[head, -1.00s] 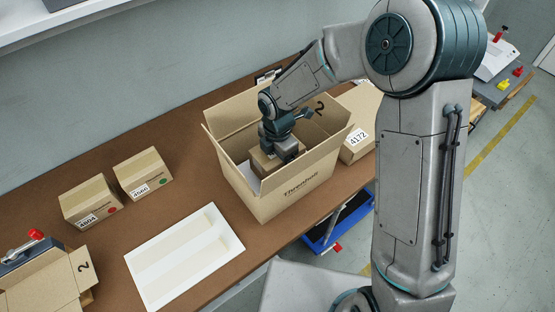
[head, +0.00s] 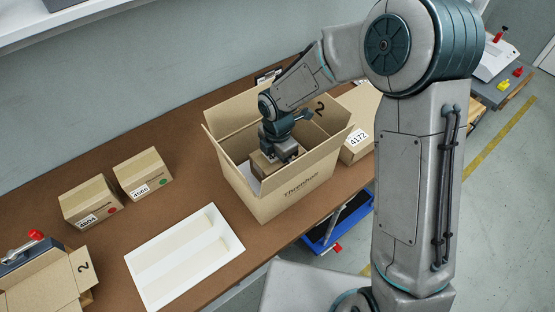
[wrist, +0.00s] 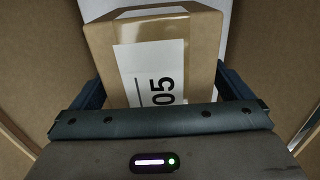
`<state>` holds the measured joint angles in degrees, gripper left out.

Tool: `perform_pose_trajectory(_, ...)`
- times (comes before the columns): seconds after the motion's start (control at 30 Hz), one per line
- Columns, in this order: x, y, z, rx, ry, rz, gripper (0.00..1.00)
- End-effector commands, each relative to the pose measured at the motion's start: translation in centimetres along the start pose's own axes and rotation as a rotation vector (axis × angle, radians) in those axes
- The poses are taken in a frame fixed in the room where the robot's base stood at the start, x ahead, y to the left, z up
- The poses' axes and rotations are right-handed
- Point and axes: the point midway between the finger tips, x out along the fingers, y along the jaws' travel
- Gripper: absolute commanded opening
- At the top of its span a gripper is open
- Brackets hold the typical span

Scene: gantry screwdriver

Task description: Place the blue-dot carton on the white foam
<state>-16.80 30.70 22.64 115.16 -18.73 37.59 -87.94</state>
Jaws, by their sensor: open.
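A brown carton (head: 262,164) stands inside the large open box (head: 290,192). In the wrist view the same carton (wrist: 205,40) shows a white label ending in "05" and pale tape on top. No coloured dot shows on its visible faces, so I cannot tell whether it is the blue-dot carton. My gripper (head: 284,153) is down inside the box at this carton. In the wrist view its open fingers (wrist: 160,92) lie on either side of the carton. The white foam (head: 148,280), with two cream strips, lies flat on the table left of the box, with no carton on it.
A red-dot carton (head: 91,202) and a green-dot carton (head: 143,173) stand at the left. A carton labelled 4172 (head: 356,146) stands right of the box. Another open box (head: 45,287) is at the lower left. The box walls surround my gripper closely. Brown table is clear around the foam.

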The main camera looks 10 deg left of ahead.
Motion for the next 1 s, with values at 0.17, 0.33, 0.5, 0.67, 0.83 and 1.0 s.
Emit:
perform_pose_trajectory(0.17, -3.9, 0.1, 0.1, 0.002, -0.002, 0.005, 0.99)
perform_pose_trajectory(0.33, -7.5, 0.1, 0.1, 0.002, -0.003, 0.004, 0.99)
perform_pose_trajectory(0.5, -9.9, 0.0, 0.1, 0.0, -0.001, 0.002, 0.99)
perform_pose_trajectory(0.67, -10.9, 0.0, 0.1, 0.0, -0.001, 0.001, 0.99)
perform_pose_trajectory(0.83, -11.0, 0.0, 0.0, 0.0, -0.001, 0.0, 0.99)
perform_pose_trajectory(1.0, -11.2, 0.0, 0.1, 0.003, -0.001, 0.0, 0.99)
